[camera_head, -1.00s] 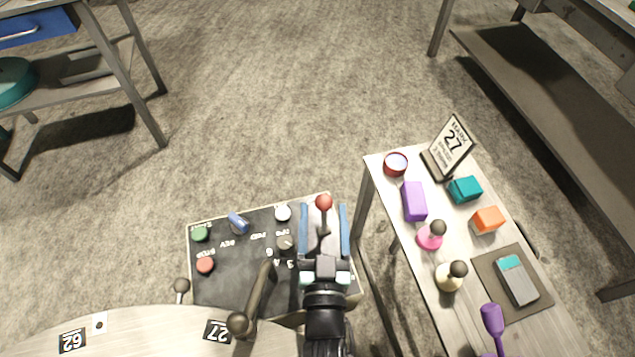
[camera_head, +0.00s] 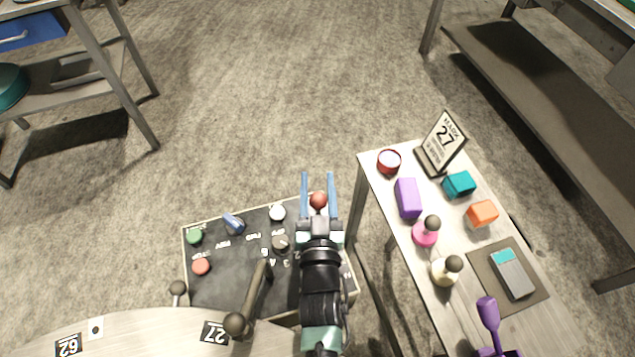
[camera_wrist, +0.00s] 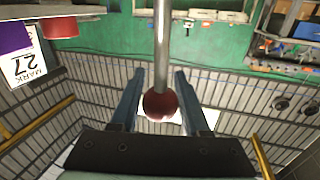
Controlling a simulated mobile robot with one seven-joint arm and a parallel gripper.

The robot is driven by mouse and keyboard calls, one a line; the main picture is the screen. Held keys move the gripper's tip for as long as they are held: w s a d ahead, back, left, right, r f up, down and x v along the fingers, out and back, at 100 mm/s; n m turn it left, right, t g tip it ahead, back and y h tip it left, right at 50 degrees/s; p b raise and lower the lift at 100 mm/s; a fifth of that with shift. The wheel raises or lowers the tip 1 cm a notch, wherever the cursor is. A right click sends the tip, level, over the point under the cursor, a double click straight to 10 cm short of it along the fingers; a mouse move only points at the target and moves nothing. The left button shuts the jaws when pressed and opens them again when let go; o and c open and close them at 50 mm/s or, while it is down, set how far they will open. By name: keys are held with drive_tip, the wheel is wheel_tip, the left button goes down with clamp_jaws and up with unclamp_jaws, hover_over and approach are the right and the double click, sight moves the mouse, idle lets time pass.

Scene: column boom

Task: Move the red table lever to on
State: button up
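The red lever is a metal rod with a red ball knob (camera_head: 318,200) at the far right edge of the black control panel (camera_head: 215,284). In the wrist view the red knob (camera_wrist: 160,105) hangs on its grey rod (camera_wrist: 162,45) between my fingers. My gripper (camera_head: 318,185) has its two blue fingers spread, one on each side of the knob. Gaps show between the knob and both fingers, so it is not gripped. The lever's base is hidden behind my gripper in the head view.
The panel also carries a green button (camera_head: 194,237), a red button (camera_head: 201,266), a blue switch (camera_head: 233,223), a white knob (camera_head: 277,212) and a dark lever (camera_head: 254,295). A side table (camera_head: 375,154) with several objects stands close to the right of my arm.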

clamp_jaws()
idle(1.1)
